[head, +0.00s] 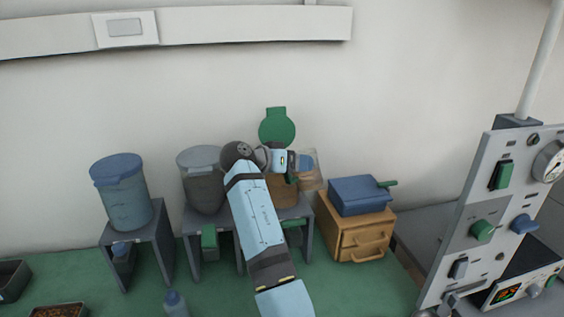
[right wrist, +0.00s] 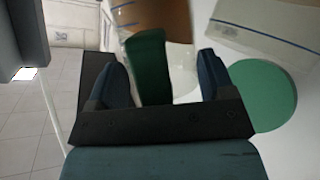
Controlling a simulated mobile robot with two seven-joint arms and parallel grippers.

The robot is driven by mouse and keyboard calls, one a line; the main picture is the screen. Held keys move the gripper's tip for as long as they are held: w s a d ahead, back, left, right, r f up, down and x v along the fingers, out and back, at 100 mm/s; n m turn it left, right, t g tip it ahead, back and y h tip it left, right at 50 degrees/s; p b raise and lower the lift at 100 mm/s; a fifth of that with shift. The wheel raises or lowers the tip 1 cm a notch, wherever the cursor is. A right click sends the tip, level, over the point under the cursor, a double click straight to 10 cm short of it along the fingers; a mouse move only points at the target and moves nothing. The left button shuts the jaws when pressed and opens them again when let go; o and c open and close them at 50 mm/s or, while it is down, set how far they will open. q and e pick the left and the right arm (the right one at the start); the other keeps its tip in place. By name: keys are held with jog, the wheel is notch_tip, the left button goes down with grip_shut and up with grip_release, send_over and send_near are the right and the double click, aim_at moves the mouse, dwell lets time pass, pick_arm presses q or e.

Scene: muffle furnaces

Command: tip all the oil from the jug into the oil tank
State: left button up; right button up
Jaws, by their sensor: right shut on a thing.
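My right gripper (head: 305,163) is shut on the green handle (right wrist: 148,72) of the jug, which stands between its two blue fingers in the right wrist view. The clear jug (head: 314,173) shows just right of the fingers in the head view and looks slightly tilted; brown oil shows in the right wrist view (right wrist: 160,22). The brown oil tank (head: 284,192) is just below my gripper, partly hidden by my arm. A round green lid (head: 277,128) stands raised behind it and also shows in the right wrist view (right wrist: 262,95). I cannot see oil flowing. My left gripper is out of view.
A blue lidded tank (head: 122,200) and a grey lidded tank (head: 204,188) stand on stands to the left. A wooden drawer box (head: 357,232) with a blue case (head: 360,195) stands close right. A control panel (head: 480,230) is far right. A small bottle (head: 175,303) is in front.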

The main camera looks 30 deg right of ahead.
jog(key=shift+r+p, duration=0.15)
jog(key=shift+p, duration=0.15)
jog(key=shift+w+p, duration=0.1)
jog(key=shift+p, duration=0.25)
jog(key=shift+w+a+r+n+p, duration=0.1)
jog(key=shift+n+p, duration=0.2)
dwell(0.5)
jog(key=shift+r+g+p, duration=0.1)
jog(key=shift+g+p, duration=0.25)
jog(key=shift+g, duration=0.05)
jog(key=shift+w+n, duration=0.1)
jog(key=shift+n, duration=0.2)
jog(key=shift+w+r+p, duration=0.1)
jog(key=shift+p, duration=0.3)
jog(key=shift+w+h, duration=0.1)
jog(key=shift+h, duration=0.2)
jog(key=shift+w+a+r+n+p, duration=0.1)
jog(key=shift+n+p, duration=0.2)
jog(key=shift+p, duration=0.1)
jog(key=shift+w+g+p, duration=0.2)
jog(key=shift+g+p, duration=0.1)
